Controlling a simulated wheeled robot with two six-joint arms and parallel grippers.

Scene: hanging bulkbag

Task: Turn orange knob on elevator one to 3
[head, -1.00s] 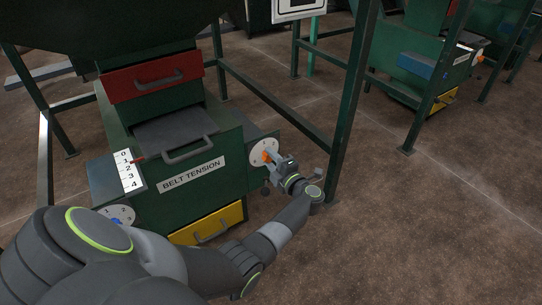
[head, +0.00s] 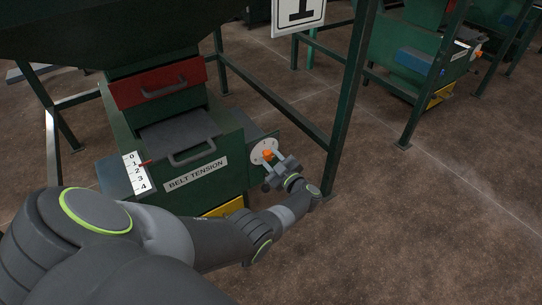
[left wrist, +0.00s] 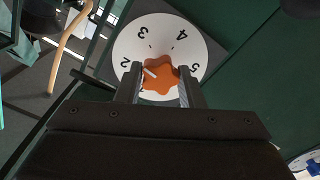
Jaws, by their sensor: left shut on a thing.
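The orange knob (head: 267,154) sits on a round white dial (head: 258,147) on the green machine's right side, below a hanging sign with a "1" (head: 298,12). In the left wrist view the dial (left wrist: 128,47) shows numerals 2, 3, 4 and 5. The white mark on the knob (left wrist: 164,82) points close to the 2. My left gripper (head: 275,158) is shut on the knob, one finger on each side, as the left wrist view (left wrist: 160,88) also shows. My right gripper is not in view.
The BELT TENSION box (head: 196,173) with a grey handle is left of the dial. A green frame post (head: 348,110) stands close right of my left gripper. A yellow drawer (head: 224,209) is partly behind my arm. Open brown floor lies to the right.

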